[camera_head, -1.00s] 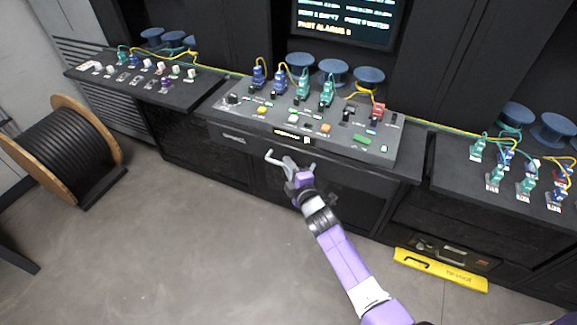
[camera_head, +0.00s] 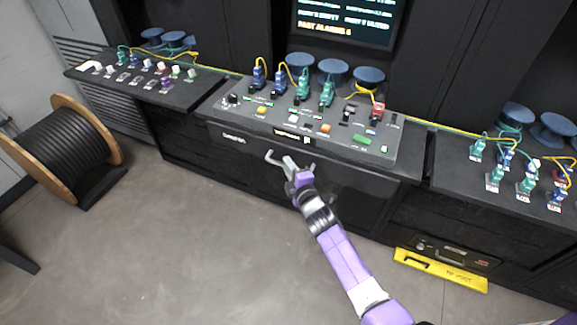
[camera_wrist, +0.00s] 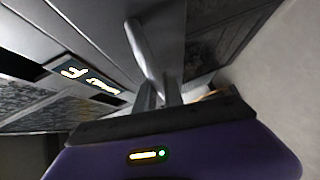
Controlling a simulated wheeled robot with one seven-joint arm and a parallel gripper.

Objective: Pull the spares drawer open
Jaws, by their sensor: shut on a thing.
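The drawer's grey bar handle (camera_head: 275,159) stands out from the dark front below the middle console. In the wrist view the handle (camera_wrist: 146,48) is a long pale bar running up from between the fingers. My gripper (camera_head: 295,171) is at this handle, and in the wrist view its fingers (camera_wrist: 166,96) are closed around the bar's near part. The drawer front is dark and partly hidden by my arm; I cannot tell how far it stands out. A small lit label (camera_head: 293,136) is on the console's front edge above, blurred in the wrist view.
The console (camera_head: 215,108) carries several connectors and buttons, with blue spools behind it. A wooden cable reel (camera_head: 62,150) stands on the floor at left. A yellow bar (camera_head: 440,270) lies low at right. The grey floor (camera_head: 200,240) before the console is clear.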

